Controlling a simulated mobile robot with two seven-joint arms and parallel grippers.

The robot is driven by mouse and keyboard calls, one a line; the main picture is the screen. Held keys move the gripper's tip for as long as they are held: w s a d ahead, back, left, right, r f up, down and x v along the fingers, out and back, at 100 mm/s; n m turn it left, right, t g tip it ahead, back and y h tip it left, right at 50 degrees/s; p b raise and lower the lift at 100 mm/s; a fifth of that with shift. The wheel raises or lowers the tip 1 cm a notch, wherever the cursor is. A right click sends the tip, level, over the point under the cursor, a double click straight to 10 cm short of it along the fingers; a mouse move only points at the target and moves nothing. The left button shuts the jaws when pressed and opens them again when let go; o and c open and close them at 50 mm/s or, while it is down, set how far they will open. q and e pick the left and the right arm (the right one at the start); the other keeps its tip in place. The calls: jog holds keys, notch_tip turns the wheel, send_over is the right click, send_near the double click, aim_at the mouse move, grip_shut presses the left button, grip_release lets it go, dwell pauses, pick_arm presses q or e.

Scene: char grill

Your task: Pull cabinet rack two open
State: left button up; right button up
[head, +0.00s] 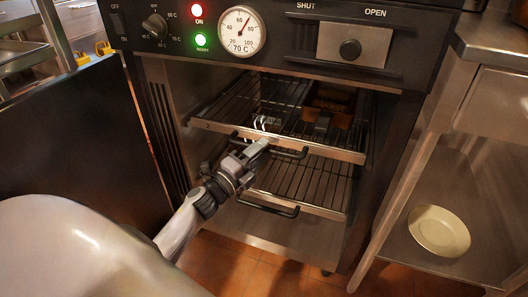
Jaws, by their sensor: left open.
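The heated cabinet stands open, with two wire racks showing. The upper rack (208,126) has a metal front rail and a dark bar handle (291,153). The lower rack (323,211) has a similar handle (266,208) and sits below it. I cannot read rack numbers clearly. My left gripper (262,134) is open at the middle of the upper rack's handle, and its fingers overlap the handle and rail. I cannot tell whether they touch it. My gripper hides part of the handle and of the lower rack. My right gripper is not in view.
A brown food pan (331,100) sits at the back of the upper rack. The dark cabinet door (82,130) stands open at left. A steel counter with a shelf is at right, holding a pale round dish (439,231). Tiled floor (265,277) is free in front.

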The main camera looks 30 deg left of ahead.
pick_arm(q)
jog(key=shift+x, duration=0.75)
grip_shut()
